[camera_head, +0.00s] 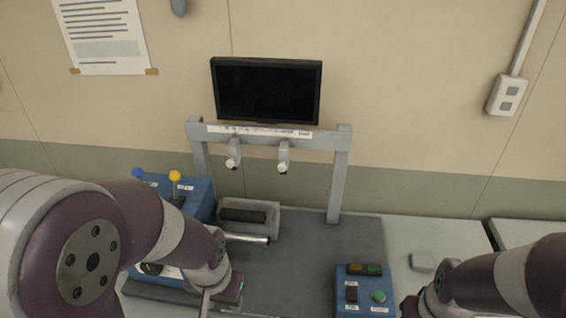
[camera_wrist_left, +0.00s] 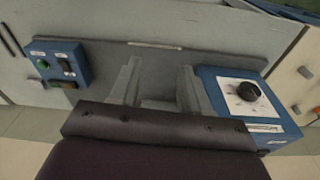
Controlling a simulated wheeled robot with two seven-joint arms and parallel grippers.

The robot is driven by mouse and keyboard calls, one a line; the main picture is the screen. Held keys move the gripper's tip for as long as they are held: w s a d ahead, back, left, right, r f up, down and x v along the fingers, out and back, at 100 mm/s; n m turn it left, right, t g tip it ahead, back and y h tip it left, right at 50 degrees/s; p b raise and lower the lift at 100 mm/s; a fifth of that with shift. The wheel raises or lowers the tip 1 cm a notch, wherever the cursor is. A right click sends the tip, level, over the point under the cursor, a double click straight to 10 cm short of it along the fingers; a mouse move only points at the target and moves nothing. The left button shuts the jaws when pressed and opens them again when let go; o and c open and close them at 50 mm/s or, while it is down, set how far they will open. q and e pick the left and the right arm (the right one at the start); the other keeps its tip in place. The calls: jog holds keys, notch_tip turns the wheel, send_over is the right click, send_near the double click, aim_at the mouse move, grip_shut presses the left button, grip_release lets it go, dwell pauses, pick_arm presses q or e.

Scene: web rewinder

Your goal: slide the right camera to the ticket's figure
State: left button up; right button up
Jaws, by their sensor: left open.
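Two small grey cameras with pale lens ends hang from the rail of a grey gantry (camera_head: 340,180) in the head view. The right camera (camera_head: 283,157) sits near the middle of the rail, and the left one (camera_head: 233,153) is near its left end. A white scale strip (camera_head: 258,131) with print too small to read runs along the rail. My left gripper (camera_head: 207,302) is low in front of the gantry, well apart from the cameras; its open, empty fingers show in the left wrist view (camera_wrist_left: 160,85). My right arm is at lower right, its gripper's jaws unclear (camera_head: 412,305).
A dark monitor (camera_head: 267,91) stands behind the gantry. A blue box with knobs (camera_head: 190,190) is at left, a blue button box (camera_head: 364,289) at front right. A taped sheet (camera_head: 100,35) with unreadable lines hangs on the wall. The grey deck (camera_head: 310,250) between is mostly clear.

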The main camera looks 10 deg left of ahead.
pick_arm(q)
jog(key=shift+o, duration=0.2)
jog(key=shift+r, duration=0.1)
jog(key=t+y+p, duration=0.1)
jog(key=t+p, duration=0.6)
jog(key=t, duration=1)
send_near(282, 169)
jog(key=shift+n, duration=0.4)
jog(key=w+p, duration=0.1)
jog(key=w, duration=0.2)
jog(key=w+p, duration=0.2)
jog(key=w, duration=0.2)
jog(key=w+p, duration=0.1)
jog(key=w, duration=0.3)
jog(key=shift+w+a+r, duration=0.2)
jog(key=shift+a+r, duration=0.1)
jog(key=shift+a, duration=0.05)
jog(key=shift+w+f, duration=0.1)
jog(key=shift+w, duration=0.4)
